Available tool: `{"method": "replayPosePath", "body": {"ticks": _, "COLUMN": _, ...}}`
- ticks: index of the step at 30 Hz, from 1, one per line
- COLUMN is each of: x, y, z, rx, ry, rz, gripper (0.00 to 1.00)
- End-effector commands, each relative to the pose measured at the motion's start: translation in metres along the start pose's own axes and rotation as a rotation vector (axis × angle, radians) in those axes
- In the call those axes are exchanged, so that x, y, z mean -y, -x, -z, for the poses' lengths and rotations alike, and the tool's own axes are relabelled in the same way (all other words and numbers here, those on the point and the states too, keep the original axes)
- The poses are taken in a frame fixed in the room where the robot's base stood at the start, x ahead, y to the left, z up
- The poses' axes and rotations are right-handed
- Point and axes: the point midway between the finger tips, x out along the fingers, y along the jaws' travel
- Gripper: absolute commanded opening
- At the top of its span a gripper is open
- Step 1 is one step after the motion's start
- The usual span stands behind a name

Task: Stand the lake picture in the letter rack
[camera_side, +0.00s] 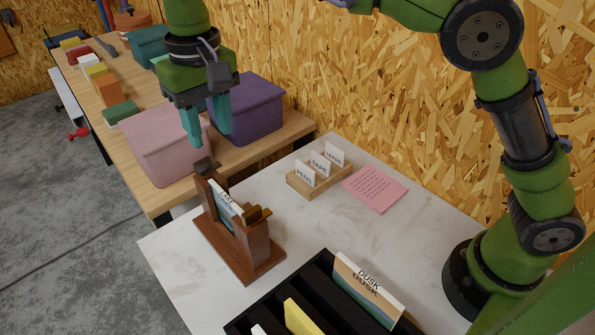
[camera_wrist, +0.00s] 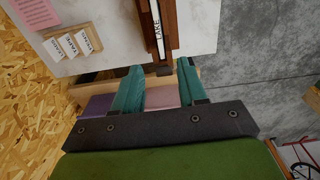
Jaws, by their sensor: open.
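The lake picture (camera_side: 225,207), a thin card marked LAKE, stands upright in the brown wooden letter rack (camera_side: 262,257), between its two posts. In the wrist view the picture's white top edge (camera_wrist: 157,32) runs along the slot of the rack (camera_wrist: 172,28). My gripper (camera_side: 207,138) is open and empty, with teal fingers pointing down. It is above and behind the rack in the side view, apart from the picture. In the wrist view the gap between the fingertips (camera_wrist: 160,70) lies just below the picture's end. The picture's lower part is partly hidden by the rack.
A black slotted tray (camera_side: 240,325) at the front holds a DUSK picture (camera_side: 368,290) and a yellow card (camera_side: 302,317). A small wooden holder (camera_side: 325,184) with labelled cards and a pink note (camera_side: 375,188) lie behind. Pink (camera_side: 165,150) and purple (camera_side: 252,108) bins stand on the plank bench.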

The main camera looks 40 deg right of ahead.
Motion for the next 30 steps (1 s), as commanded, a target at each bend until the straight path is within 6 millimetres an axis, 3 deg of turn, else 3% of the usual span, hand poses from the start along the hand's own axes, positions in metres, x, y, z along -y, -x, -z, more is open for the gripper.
{"method": "replayPosePath", "body": {"ticks": 4, "x": -0.002, "y": -0.003, "z": -0.006, "rx": 0.028, "ry": -0.020, "rz": -0.006, "gripper": 0.41}}
{"method": "replayPosePath", "body": {"ticks": 8, "x": -0.002, "y": -0.018, "z": -0.007, "rx": 0.030, "ry": -0.019, "rz": -0.006, "gripper": 0.41}}
{"method": "replayPosePath", "body": {"ticks": 24, "x": -0.003, "y": -0.124, "z": -0.009, "rx": 0.029, "ry": -0.020, "rz": -0.005, "gripper": 0.41}}
{"method": "replayPosePath", "body": {"ticks": 30, "x": -0.003, "y": -0.153, "z": -0.010, "rx": 0.028, "ry": -0.020, "rz": -0.005, "gripper": 0.41}}
